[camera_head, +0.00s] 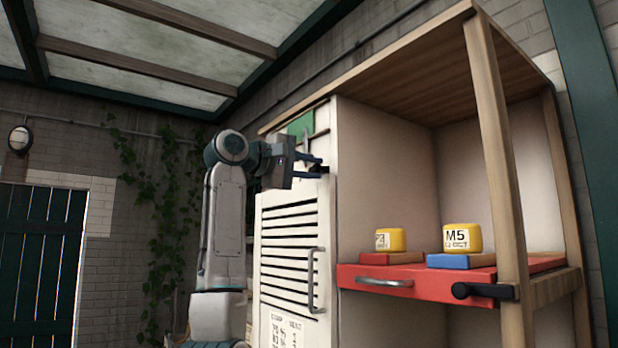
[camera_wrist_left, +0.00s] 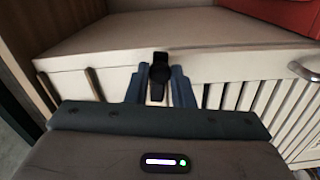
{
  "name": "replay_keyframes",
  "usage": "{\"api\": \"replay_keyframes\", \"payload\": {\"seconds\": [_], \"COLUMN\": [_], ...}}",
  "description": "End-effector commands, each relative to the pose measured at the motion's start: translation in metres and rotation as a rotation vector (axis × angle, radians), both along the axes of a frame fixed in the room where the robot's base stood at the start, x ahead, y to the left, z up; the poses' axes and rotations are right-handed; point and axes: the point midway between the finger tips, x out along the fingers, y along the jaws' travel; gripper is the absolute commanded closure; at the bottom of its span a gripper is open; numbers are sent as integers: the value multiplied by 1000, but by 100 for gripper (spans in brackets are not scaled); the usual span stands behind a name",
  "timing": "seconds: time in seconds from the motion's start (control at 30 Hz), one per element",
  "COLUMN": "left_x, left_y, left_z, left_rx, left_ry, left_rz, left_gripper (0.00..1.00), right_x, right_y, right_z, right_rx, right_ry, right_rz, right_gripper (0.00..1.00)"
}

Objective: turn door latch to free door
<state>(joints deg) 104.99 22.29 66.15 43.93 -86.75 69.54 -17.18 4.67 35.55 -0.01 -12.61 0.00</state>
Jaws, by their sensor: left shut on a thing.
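The white slatted door (camera_head: 285,225) of the cabinet looks shut in the head view. A small dark latch (camera_head: 325,170) sits near its upper right edge. My left gripper (camera_head: 314,166) reaches in from the left to the latch and is shut on it. In the left wrist view the black latch (camera_wrist_left: 160,66) stands between the two blue-grey fingers of the gripper (camera_wrist_left: 159,88), in front of the white door (camera_wrist_left: 215,66). The fingers hide part of the latch. My right gripper is in neither view.
A grey bar handle (camera_head: 313,280) is on the door below the latch. To the right, a red tray (camera_head: 400,283) holds two yellow blocks (camera_head: 462,237) on red and blue bases. A black-knobbed lever (camera_head: 484,291) is by the wooden post (camera_head: 497,170). Left of my arm is open.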

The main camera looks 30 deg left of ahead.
Motion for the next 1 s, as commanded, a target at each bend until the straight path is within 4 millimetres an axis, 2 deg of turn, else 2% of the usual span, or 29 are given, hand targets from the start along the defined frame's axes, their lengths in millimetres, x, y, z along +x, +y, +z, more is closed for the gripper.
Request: {"api": "replay_keyframes", "payload": {"seconds": [0.4,0.9,0.93,1.0], "left_x": [0,0,-1,-1], "left_y": [0,0,0,0], "left_z": [8,9,9,9], "left_rx": [-153,-169,-168,-168], "left_ry": [62,68,67,67], "left_rz": [1,1,1,1], "left_gripper": [100,100,77,63], "right_x": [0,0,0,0], "right_y": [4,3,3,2], "right_z": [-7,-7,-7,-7], "right_rx": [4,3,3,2], "right_ry": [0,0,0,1], "right_rz": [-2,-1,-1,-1], "right_gripper": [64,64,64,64]}}
